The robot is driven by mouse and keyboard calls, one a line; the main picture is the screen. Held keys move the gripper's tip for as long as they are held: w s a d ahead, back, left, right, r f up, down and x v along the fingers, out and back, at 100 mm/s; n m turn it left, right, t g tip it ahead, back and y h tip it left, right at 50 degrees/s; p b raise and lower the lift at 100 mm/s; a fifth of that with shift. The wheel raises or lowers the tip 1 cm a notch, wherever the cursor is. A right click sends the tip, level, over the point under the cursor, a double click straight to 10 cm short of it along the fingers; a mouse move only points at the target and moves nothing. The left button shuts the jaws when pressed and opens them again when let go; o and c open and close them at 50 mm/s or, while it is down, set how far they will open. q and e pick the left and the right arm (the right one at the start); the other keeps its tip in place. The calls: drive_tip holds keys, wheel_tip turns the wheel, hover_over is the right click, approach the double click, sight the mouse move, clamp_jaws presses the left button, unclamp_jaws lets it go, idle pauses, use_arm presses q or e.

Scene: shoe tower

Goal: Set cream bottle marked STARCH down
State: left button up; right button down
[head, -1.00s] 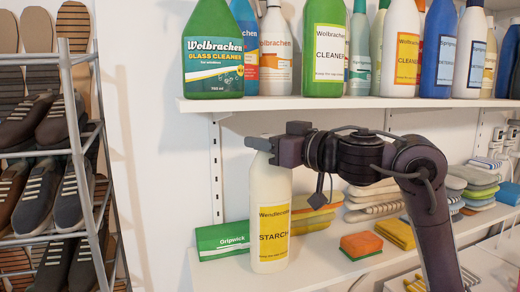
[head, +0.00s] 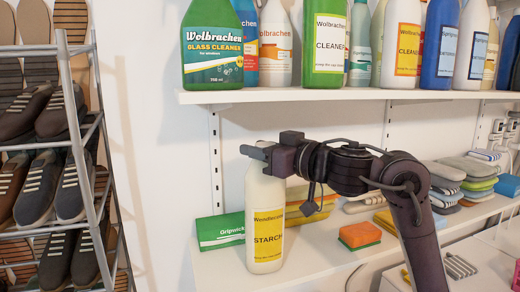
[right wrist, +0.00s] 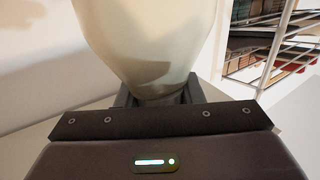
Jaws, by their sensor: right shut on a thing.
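The cream bottle marked STARCH (head: 266,228) stands upright over the lower shelf (head: 312,262), left of the middle in the head view. Its yellow label faces me. My right gripper (head: 262,152) is shut on the bottle's neck near the top and reaches it from the right. The bottle's base shows against the shelf top, but I cannot tell whether it touches. In the right wrist view the pale bottle (right wrist: 150,40) fills the space ahead of the gripper (right wrist: 158,97). My left gripper is not in view.
A green Gripwick box (head: 218,232) lies just behind and left of the bottle. An orange sponge (head: 359,235) lies to the right. The upper shelf (head: 330,95) with several bottles hangs above my arm. A shoe rack (head: 88,150) stands at the left.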

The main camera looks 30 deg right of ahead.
drive_tip(key=c, duration=1.4)
unclamp_jaws()
drive_tip(key=shift+f, duration=0.1)
drive_tip(key=o, duration=0.4)
drive_tip(key=shift+s, duration=0.1)
drive_tip(key=shift+o, duration=0.2)
drive_tip(key=b+v, duration=0.4)
drive_tip(key=v, duration=0.8)
drive_tip(key=shift+b, duration=0.4)
